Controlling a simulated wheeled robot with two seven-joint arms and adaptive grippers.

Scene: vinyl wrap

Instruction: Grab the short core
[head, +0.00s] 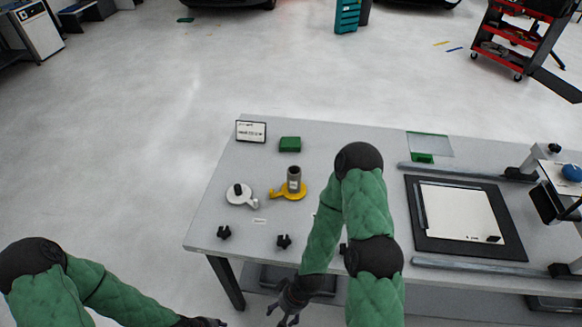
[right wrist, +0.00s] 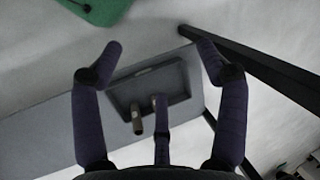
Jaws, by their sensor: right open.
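A grey-brown upright core (head: 293,178) stands on a yellow round holder (head: 288,193) on the table. A white round holder (head: 240,198) with a short dark upright piece (head: 238,188) is left of it. I cannot tell which piece is the short core. My right gripper (head: 289,307) hangs below the table's front edge, well apart from both holders. My left gripper (head: 200,322) is barely in view at the bottom edge.
The grey table (head: 340,130) holds a small sign (head: 251,131), a green block (head: 290,144), black knobs (head: 284,241) and a black-framed white sheet (head: 460,212) between rails at the right. My right arm crosses above the middle of the table. The floor on the left is clear.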

